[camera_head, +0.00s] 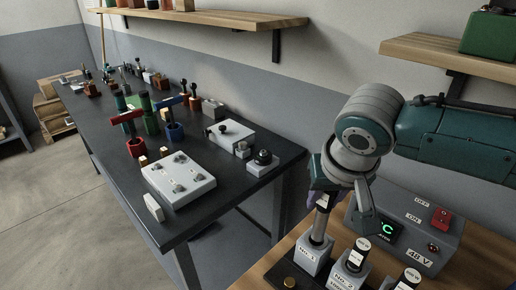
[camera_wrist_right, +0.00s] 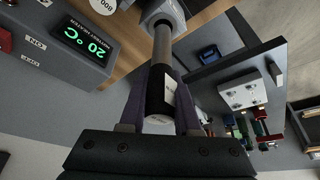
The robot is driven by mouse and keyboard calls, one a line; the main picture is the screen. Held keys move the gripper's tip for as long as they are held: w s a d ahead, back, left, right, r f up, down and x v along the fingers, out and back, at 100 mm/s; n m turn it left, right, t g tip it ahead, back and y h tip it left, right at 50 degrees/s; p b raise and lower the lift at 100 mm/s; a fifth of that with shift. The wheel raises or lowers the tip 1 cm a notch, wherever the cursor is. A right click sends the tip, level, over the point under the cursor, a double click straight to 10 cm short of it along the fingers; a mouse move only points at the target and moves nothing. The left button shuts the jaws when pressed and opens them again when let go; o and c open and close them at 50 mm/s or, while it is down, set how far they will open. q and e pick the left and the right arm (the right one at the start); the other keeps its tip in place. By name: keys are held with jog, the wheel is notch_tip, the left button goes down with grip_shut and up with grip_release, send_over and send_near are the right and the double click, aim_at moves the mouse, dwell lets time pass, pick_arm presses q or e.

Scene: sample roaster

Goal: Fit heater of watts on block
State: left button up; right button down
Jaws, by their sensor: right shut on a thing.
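My right gripper (camera_head: 323,197) is shut on a heater (camera_head: 319,228), a grey metal rod with a black end. In the right wrist view, the purple fingers (camera_wrist_right: 161,112) clasp the black end, which bears a white label, and the bare rod (camera_wrist_right: 163,48) runs to a grey block (camera_wrist_right: 165,12). In the head view, the rod stands nearly upright at the top of the block marked NO. 1 (camera_head: 309,260). Its lower end meets the block; how deep it sits I cannot tell. The block marked NO. 2 (camera_head: 349,272) stands beside it with a black, white-labelled piece on top. My left gripper is out of view.
A grey control box (camera_head: 432,232) with a green display, red switch and 48 V label stands behind the blocks on the wooden bench (camera_head: 262,281). Its display reads 20 °C in the wrist view (camera_wrist_right: 87,40). A third labelled piece (camera_head: 409,278) is at right. A dark, cluttered table (camera_head: 225,192) stands left.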

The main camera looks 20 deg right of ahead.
jog(key=shift+r+p, duration=0.1)
jog(key=shift+p, duration=0.2)
dwell(0.8)
jog(key=shift+p, duration=0.3)
jog(key=shift+f+b, duration=0.5)
jog(key=shift+f, duration=0.15)
jog(key=shift+f+b, duration=1)
jog(key=shift+f, duration=0.35)
